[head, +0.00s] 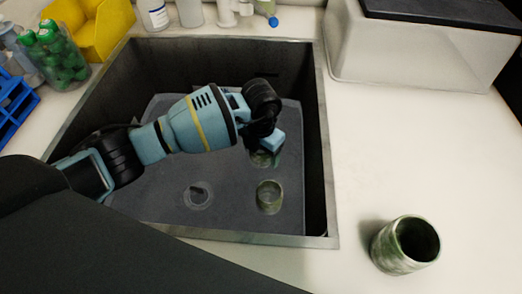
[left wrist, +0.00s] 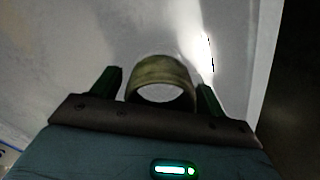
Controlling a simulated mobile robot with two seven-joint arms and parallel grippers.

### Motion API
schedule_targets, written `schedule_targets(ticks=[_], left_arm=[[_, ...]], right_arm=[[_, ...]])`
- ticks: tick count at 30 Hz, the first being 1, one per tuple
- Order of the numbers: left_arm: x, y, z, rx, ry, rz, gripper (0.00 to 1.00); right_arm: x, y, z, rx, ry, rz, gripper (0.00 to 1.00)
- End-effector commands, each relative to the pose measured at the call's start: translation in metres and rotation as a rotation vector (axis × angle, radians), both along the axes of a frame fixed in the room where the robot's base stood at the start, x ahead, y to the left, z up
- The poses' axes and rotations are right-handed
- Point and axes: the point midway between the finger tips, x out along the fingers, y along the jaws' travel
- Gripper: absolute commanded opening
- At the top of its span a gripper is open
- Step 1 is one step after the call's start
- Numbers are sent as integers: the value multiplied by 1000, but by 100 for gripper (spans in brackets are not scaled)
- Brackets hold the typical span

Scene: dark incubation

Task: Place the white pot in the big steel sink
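A mottled green-and-white pot (head: 392,250) stands on the counter right of the big steel sink (head: 333,225), its dark mouth tilted toward the picture's upper right. A greenish pot (head: 269,198) is on the sink floor. Another greenish shape (head: 264,159) shows just below my left gripper (head: 270,140), partly hidden by it. In the left wrist view a greenish round pot (left wrist: 160,70) lies between or just beyond the fingers of my left gripper (left wrist: 160,88). The fingers are spread, with a gap at the left. No plainly white pot shows. My right gripper is out of view.
A grey box with a dark lid (head: 420,50) stands at the back right. A jar with green-capped tubes (head: 62,62), a yellow bin (head: 95,28) and a blue rack (head: 14,105) are at the left. Bottles (head: 154,14) line the back. The right counter is mostly clear.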

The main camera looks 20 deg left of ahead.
Motion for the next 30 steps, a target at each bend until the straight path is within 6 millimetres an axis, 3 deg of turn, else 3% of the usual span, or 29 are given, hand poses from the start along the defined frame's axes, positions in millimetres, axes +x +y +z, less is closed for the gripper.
schedule_targets(ticks=[8, 13, 30], left_arm=[[0, 0, 0, 0, 1, 0, 77], [1, 0, 10, 0, -2, 1, 77], [1, 0, 110, 0, -2, 0, 77]], right_arm=[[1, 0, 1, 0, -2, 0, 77], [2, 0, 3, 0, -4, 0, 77], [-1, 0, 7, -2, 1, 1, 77]])
